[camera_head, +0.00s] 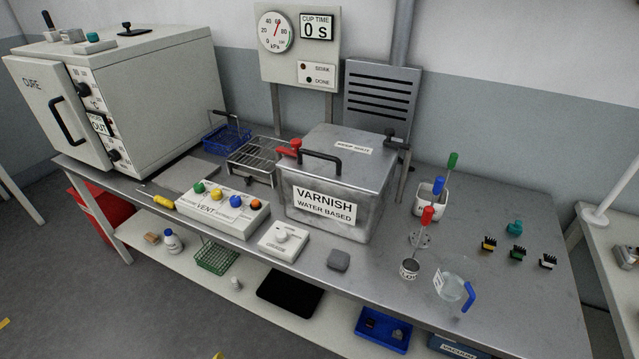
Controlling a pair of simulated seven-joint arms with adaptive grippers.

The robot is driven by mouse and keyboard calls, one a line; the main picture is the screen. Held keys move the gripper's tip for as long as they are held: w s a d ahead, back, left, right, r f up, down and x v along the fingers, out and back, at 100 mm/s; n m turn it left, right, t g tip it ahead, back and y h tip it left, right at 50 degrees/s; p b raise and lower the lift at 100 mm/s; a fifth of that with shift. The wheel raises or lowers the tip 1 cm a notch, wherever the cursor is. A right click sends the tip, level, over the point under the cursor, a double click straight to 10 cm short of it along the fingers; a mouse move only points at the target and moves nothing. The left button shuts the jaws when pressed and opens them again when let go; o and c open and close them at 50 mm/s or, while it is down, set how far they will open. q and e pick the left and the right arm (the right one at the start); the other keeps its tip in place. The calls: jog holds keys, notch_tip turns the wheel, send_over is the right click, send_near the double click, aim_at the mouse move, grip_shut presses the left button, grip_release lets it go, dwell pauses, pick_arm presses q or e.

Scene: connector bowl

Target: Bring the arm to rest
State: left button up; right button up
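Neither my left nor my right gripper shows in the head view, and no part of either arm is in sight. The grey metal workbench (500,215) fills the middle of the view. A metal tank (375,180) labelled VARNISH WATER BASED stands on it with its lid down. A white control box (223,211) with several coloured buttons and a smaller white box with a knob (284,240) sit in front and to the left. A glass jug (451,288) with a blue handle stands near the front right.
A CURE oven (140,95) stands at the left end. Red-handled (428,215) and green-handled (452,160) tools stand upright on the right. Several small connectors (517,252) lie at the far right. A wire rack (252,162) and blue basket (222,137) sit behind. The back right benchtop is clear.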

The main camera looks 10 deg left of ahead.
pick_arm(q)
jog(key=s+d+f+g+h, duration=0.1)
jog(key=s+f, duration=0.2)
jog(key=f, duration=0.6)
jog(key=s+d+f+n+g+h, duration=0.1)
jog(key=s+d+f, duration=0.1)
jog(key=f, duration=0.6)
jog(key=s+d+f+g, duration=0.1)
jog(key=s+f, duration=0.2)
jog(key=f, duration=0.6)
jog(key=s+f+n+g+h, duration=0.1)
jog(key=s+f+n+g, duration=0.1)
jog(key=s+f, duration=1.2)
jog(key=s, duration=0.4)
jog(key=shift+a+f, duration=0.15)
jog(key=shift+a, duration=0.25)
